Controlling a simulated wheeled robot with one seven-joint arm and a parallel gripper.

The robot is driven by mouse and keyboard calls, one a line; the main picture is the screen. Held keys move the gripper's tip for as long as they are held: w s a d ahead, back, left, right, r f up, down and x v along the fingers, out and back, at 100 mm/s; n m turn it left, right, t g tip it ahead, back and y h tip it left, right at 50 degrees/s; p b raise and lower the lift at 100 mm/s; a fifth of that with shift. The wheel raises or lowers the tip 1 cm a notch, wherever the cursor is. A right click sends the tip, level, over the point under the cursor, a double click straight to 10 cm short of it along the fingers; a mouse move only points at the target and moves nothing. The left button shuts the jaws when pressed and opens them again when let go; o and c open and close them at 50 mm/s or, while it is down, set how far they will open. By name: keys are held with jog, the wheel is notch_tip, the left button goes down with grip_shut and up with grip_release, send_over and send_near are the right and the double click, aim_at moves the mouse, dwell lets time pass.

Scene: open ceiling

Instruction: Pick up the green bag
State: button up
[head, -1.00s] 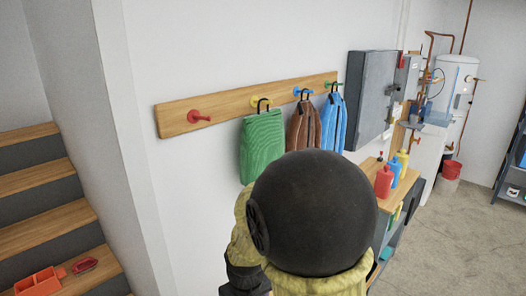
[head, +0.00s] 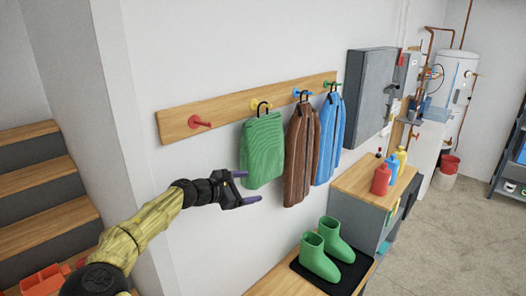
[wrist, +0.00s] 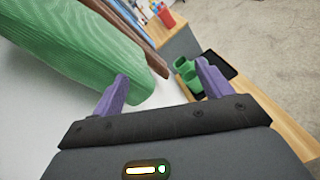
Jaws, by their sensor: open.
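The green bag (head: 263,151) hangs by a black loop from the yellow peg (head: 255,104) on the wooden wall rail. In the wrist view the green bag (wrist: 85,45) fills the upper left, close to the left finger. My gripper (head: 250,186) is open and empty, near the bag's lower left edge in the head view. Its purple fingers (wrist: 162,85) are apart in the wrist view, with nothing held between them. Whether the left finger touches the bag, I cannot tell.
A brown bag (head: 301,150) and a blue bag (head: 330,138) hang just right of the green one. A red peg (head: 201,121) is empty. Green boots (head: 320,258) stand on a black mat below. Bottles (head: 382,178) stand on a cabinet at the right.

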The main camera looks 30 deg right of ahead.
aim_at(243, 151)
jog(key=w+a+r+n+t+h, duration=0.2)
jog(key=w+a+r+n+t, duration=0.1)
jog(key=a+r, duration=0.4)
jog(key=shift+w+a+r+n+h, duration=0.4)
jog(key=shift+w+a+n, duration=0.1)
jog(key=shift+a, duration=0.7)
jog(key=p+x, duration=0.5)
jog(key=x, duration=0.6)
jog(key=shift+d+r, duration=0.1)
jog(key=shift+d, duration=0.15)
jog(key=shift+w+d, duration=0.2)
jog(key=shift+d, duration=0.1)
jog(key=shift+p, duration=0.3)
jog(key=p+x, duration=0.3)
jog(key=x, duration=0.1)
jog(key=shift+d, duration=0.3)
jog(key=shift+w+d+f, duration=0.1)
jog(key=shift+d+f, duration=0.25)
jog(key=shift+d, duration=0.05)
